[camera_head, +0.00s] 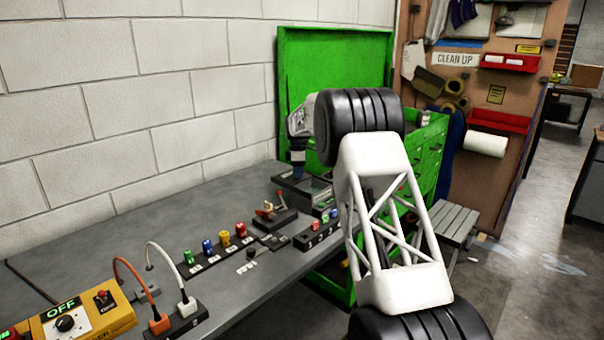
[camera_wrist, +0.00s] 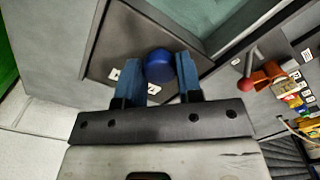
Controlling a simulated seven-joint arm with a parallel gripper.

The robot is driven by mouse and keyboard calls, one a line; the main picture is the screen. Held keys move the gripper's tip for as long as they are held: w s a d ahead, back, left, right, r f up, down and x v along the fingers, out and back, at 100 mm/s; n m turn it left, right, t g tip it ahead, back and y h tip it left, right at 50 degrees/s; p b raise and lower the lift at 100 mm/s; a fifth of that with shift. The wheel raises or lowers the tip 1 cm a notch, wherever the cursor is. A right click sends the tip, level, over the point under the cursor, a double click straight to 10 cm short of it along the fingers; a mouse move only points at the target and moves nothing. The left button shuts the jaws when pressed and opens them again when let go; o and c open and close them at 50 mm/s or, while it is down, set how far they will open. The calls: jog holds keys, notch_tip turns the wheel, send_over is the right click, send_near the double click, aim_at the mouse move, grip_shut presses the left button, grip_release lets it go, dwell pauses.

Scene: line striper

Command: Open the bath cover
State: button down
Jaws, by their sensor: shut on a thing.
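The bath is a dark box (camera_head: 322,203) on the bench, with a greenish pane or opening that also shows in the wrist view (camera_wrist: 218,20). I cannot tell whether this is glass or liquid. Beside it in the wrist view is a dark flat panel (camera_wrist: 116,42) with small white labels and a round blue knob (camera_wrist: 159,65). Whether this panel is the cover itself is unclear. My gripper (camera_wrist: 160,72) has its blue fingers on both sides of the knob and is shut on it. In the head view my gripper (camera_head: 298,164) is over the box's left end, the knob hidden.
A red-knobbed lever (camera_wrist: 246,82) stands close to the box. Several coloured blocks (camera_head: 222,239) sit in a labelled rack on the bench (camera_head: 170,218). A yellow OFF switch box (camera_head: 82,318) with cables is at front left. A green cabinet (camera_head: 335,70) and white wall stand behind.

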jog(key=c, duration=0.8)
grip_release()
jog(key=shift+r, duration=3.9)
jog(key=shift+s+r, duration=0.1)
